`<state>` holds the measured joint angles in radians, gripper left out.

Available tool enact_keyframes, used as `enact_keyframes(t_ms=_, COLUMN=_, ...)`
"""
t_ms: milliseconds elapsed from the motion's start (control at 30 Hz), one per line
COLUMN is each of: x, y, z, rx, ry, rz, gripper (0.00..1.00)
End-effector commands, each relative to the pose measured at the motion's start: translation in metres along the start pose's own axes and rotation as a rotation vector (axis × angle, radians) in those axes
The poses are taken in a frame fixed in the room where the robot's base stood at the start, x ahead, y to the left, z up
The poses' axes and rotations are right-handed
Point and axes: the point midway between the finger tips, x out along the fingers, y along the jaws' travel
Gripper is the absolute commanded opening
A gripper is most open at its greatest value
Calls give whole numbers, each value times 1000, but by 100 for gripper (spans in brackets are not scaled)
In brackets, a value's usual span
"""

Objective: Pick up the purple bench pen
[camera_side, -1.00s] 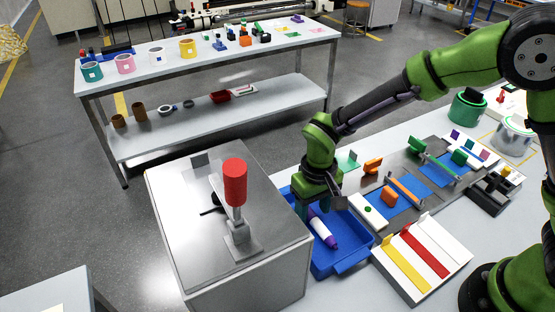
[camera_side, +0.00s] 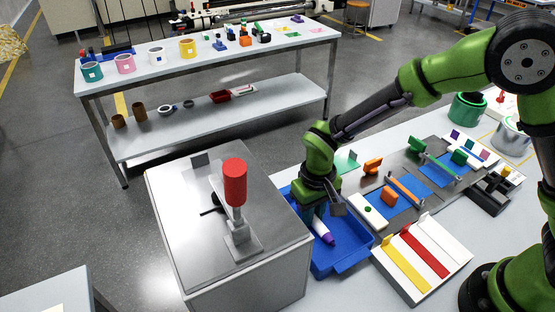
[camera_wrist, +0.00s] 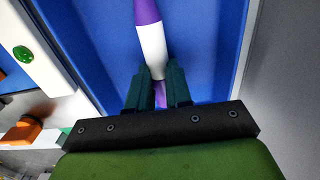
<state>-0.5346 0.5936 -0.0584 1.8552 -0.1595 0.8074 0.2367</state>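The purple bench pen, with a white middle and purple ends, lies in a blue tray (camera_side: 340,262). In the wrist view the pen (camera_wrist: 152,45) runs up from between my fingers. My gripper (camera_wrist: 160,78) has its dark green fingers close together on both sides of the pen's near end, with no clear gap showing beside it. It looks shut on the pen. In the side view my gripper reaches down into the tray and hides part of the pen (camera_side: 328,238). The pen appears low in the tray.
A metal cabinet with a red cylinder (camera_side: 235,182) on a stand is left of the tray. A white rack with yellow and red strips (camera_side: 425,250) stands to the right. Fixtures with blue and orange parts (camera_side: 390,197) lie behind it. The tray walls rise around my gripper.

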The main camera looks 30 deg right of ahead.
Motion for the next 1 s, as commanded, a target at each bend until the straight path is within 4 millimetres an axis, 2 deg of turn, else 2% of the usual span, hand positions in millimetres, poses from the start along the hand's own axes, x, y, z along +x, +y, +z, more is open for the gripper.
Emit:
enact_keyframes(t_ms=567, x=-2, y=0, z=0, rx=0, ry=1, rz=-1, gripper=2)
enact_keyframes(t_ms=667, x=-12, y=-1, z=-1, rx=1, ry=3, rz=-2, gripper=2)
enact_keyframes(t_ms=1000, x=-77, y=0, z=-1, rx=0, ry=4, rz=-2, gripper=2)
